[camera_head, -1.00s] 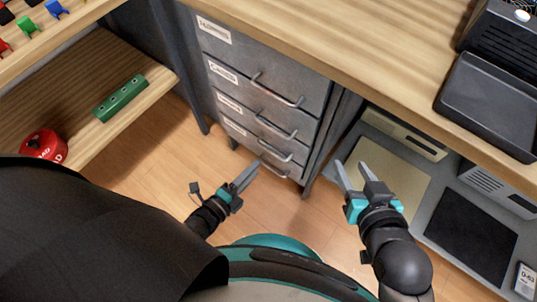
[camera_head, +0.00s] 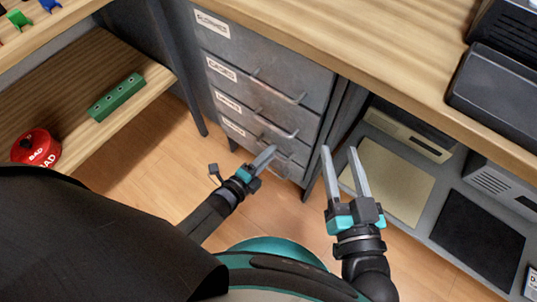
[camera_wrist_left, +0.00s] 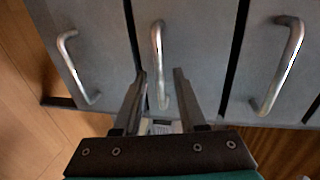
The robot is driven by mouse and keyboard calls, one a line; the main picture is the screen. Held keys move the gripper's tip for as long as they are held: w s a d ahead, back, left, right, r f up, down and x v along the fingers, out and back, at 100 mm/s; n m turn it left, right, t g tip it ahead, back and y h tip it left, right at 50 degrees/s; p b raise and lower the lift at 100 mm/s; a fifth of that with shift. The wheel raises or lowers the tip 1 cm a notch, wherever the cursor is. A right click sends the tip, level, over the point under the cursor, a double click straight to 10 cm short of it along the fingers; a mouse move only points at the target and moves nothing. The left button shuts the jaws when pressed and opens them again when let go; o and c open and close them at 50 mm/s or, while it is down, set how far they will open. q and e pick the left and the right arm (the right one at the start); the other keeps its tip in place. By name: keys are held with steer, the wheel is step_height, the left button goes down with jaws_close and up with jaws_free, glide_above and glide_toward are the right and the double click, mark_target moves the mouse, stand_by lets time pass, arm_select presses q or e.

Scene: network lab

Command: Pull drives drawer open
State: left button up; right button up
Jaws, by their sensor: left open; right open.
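The grey metal drawer cabinet (camera_head: 285,62) has several stacked drawers with white labels and bar handles. The label print is too blurred to read surely, so I cannot tell which is the drives drawer. All drawers look closed. My left gripper (camera_head: 268,152) is open at the lower drawer handles and partly hides them. In the left wrist view, its open fingers (camera_wrist_left: 160,78) point at the drawer fronts, and the middle bar handle (camera_wrist_left: 157,48) stands between their tips; contact is unclear. My right gripper (camera_head: 340,152) is open and empty, right of the cabinet.
A wooden worktop (camera_head: 380,60) overhangs the cabinet. Right is a low grey shelf (camera_head: 447,215) with equipment. Wooden floor (camera_head: 165,150) is clear left of the cabinet.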

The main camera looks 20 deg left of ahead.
arm_select(q)
steer(key=shift+w, duration=0.1)
steer(key=shift+c, duration=0.3)
jaws_close()
stand_by(1.2)
